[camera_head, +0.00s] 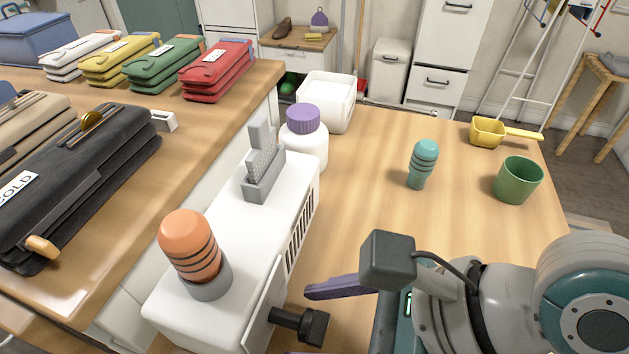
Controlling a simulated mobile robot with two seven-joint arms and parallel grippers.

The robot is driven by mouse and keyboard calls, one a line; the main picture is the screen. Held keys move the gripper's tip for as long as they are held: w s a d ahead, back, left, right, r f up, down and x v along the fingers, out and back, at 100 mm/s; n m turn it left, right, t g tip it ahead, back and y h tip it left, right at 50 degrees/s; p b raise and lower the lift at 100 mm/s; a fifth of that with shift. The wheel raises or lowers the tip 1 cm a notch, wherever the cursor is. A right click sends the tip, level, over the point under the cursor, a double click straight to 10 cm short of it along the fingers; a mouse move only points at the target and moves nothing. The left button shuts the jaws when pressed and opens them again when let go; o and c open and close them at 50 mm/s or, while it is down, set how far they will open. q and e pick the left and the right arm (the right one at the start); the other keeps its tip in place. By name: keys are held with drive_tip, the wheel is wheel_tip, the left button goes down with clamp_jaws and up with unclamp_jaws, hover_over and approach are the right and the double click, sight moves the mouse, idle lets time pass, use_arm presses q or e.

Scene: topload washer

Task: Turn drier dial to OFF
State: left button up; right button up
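No dial with a readable OFF mark shows. A white box-shaped appliance (252,222) with slotted vents on its right side stands on the wooden worktop. An orange ribbed knob-like piece (190,243) sits upright in a grey ring at its near end. A black knob-like piece (311,325) on a short stem sticks out by a white panel at its near right corner; I cannot tell which is the dial. My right arm (490,305) comes in from the lower right, with a dark grey housing on it, apart from the orange piece. Its fingertips are not clearly visible. My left gripper is not in view.
A grey slotted holder (264,172) stands on the appliance. A flat purple piece (333,288) lies near my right wrist. A purple-capped white jar (304,140), teal bottle (422,165), green cup (517,180) and yellow scoop (488,132) stand behind. The middle worktop is clear.

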clamp_jaws()
idle(0.6)
